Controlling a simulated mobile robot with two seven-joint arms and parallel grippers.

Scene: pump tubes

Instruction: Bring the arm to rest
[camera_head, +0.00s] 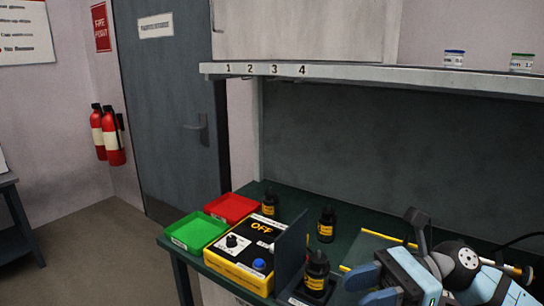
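My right gripper (370,287) is at the lower right, on a light blue arm that comes in from the right. Its two blue fingertips point left with a gap between them, and nothing shows in the gap. The fingertips are just right of a black bottle (317,272) with a yellow label, which is upright on a dark stand. I cannot tell whether they touch it. My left gripper is not in view.
A yellow and black box (246,270) reading OFF has a knob and blue button. Two more black bottles (269,201) (326,224) stand on the bench. A numbered shelf (380,74) overhangs the bench.

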